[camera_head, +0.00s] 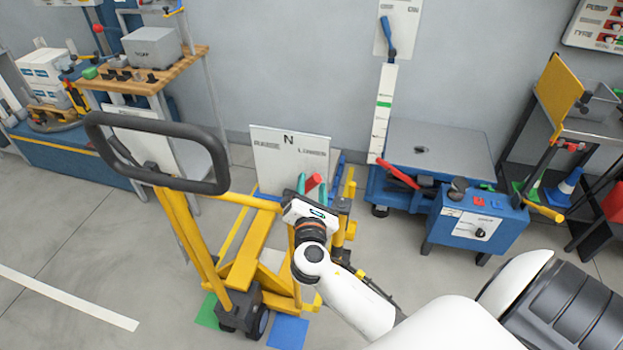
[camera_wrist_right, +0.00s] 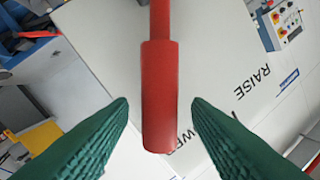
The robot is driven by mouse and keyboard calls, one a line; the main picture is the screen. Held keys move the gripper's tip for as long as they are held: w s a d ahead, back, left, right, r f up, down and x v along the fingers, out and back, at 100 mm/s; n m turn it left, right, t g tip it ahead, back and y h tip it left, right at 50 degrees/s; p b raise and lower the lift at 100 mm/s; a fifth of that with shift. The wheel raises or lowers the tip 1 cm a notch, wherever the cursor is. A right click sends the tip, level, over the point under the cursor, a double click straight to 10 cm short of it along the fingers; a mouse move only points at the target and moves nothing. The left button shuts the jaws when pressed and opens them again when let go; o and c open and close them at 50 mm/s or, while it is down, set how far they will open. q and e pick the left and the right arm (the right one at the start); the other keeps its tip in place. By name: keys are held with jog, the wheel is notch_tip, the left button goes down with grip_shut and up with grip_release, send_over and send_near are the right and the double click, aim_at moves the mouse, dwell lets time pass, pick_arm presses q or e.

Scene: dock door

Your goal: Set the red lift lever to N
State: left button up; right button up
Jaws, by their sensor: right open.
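The red lever (camera_head: 315,181) stands in front of a white board (camera_head: 266,150) marked RAISE, N and LOWER. In the head view its red end shows below the board's lettering, a little right of the N; which mark it is set to I cannot tell. My right gripper (camera_head: 311,186) is open, with its green fingers around the red end. In the right wrist view the red grip (camera_wrist_right: 160,100) lies between the two fingers, with a gap visible on each side. The lever's base is hidden behind my wrist. My left gripper is not in view.
A yellow pallet truck (camera_head: 182,235) with a black loop handle (camera_head: 222,165) stands left of my right arm. A blue lift table (camera_head: 440,150) with another red handle (camera_head: 398,172) is to the right. A wooden-topped bench (camera_head: 130,82) stands at the back left. Floor at the lower left is clear.

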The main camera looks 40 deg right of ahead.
jog(key=shift+x, duration=0.95)
grip_shut()
